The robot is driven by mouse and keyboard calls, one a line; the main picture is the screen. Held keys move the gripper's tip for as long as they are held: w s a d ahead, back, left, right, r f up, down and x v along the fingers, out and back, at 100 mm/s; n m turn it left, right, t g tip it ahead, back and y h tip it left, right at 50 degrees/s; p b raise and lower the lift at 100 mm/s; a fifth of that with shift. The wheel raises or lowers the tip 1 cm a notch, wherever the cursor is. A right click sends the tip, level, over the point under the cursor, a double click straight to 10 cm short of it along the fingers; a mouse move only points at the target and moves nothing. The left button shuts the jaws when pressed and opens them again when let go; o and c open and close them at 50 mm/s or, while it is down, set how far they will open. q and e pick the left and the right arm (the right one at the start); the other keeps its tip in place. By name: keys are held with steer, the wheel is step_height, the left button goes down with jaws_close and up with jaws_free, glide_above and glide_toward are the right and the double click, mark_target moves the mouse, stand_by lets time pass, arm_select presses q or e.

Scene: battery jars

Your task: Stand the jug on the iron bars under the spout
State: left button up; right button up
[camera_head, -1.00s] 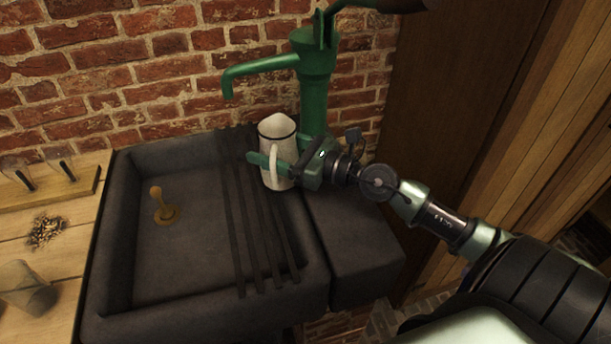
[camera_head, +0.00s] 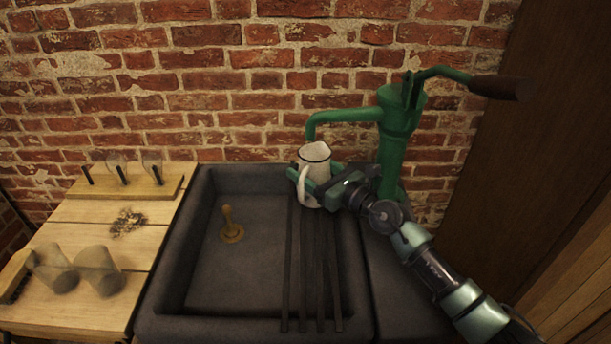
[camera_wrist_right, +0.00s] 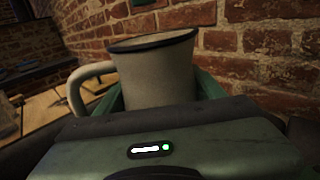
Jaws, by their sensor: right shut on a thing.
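The jug (camera_head: 314,160) is white with a dark rim and a side handle. It is upright near the back of the sink, over or on the far end of the iron bars (camera_head: 312,270); I cannot tell whether its base touches them. The spout (camera_head: 312,128) of the green pump (camera_head: 392,140) points down close above the jug's mouth. My right gripper (camera_head: 312,184) is shut on the jug. In the right wrist view the jug (camera_wrist_right: 155,75) sits between the green fingers, its handle to the left. My left gripper is not in view.
The dark stone sink (camera_head: 165,290) holds a wooden plug (camera_head: 230,225) on its floor. On the left, a wooden table (camera_head: 85,225) carries a peg board (camera_head: 135,182), a small heap of bits (camera_head: 127,222) and smoky glass jars (camera_head: 98,268). A brick wall stands behind.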

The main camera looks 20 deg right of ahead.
steer(key=shift+x, duration=0.8)
step_height(320, 180, down, 3)
steer(key=shift+s+r+b, duration=0.1)
steer(key=shift+r+b, duration=0.05)
steer(key=shift+b, duration=0.8)
steer(key=shift+f, duration=0.3)
steer(key=shift+d, duration=0.1)
steer(key=shift+f, duration=0.1)
steer(key=shift+f+b, duration=0.15)
steer(key=shift+b, duration=0.15)
steer(key=o, duration=1.8)
